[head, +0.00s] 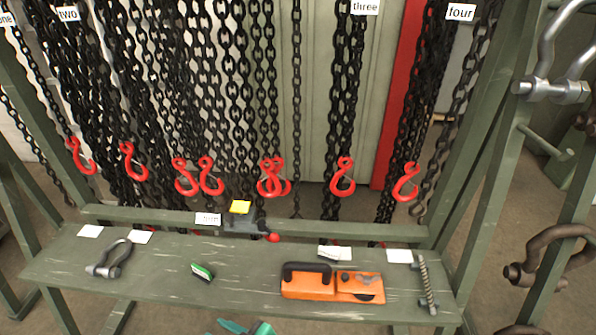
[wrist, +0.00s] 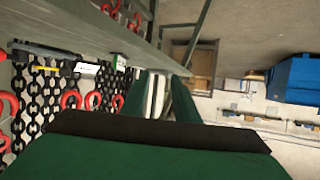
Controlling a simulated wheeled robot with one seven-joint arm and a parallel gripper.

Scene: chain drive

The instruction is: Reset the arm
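My gripper (wrist: 160,95) shows in the wrist view as two dark green fingers standing apart beyond the broad green hand with its black edge. Nothing is held between them; only pale background shows in the gap. In the head view, green tips of what looks like my gripper (head: 246,328) just enter at the bottom edge, in front of the bench (head: 150,284). The rest of my arm is out of that view.
On the bench lie a grey shackle (head: 109,259), a small green-and-white block (head: 202,272), an orange tool (head: 333,284) and a threaded rod (head: 427,284). Chains with red hooks (head: 343,176) hang behind it. A blue bin (wrist: 295,78) shows in the wrist view.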

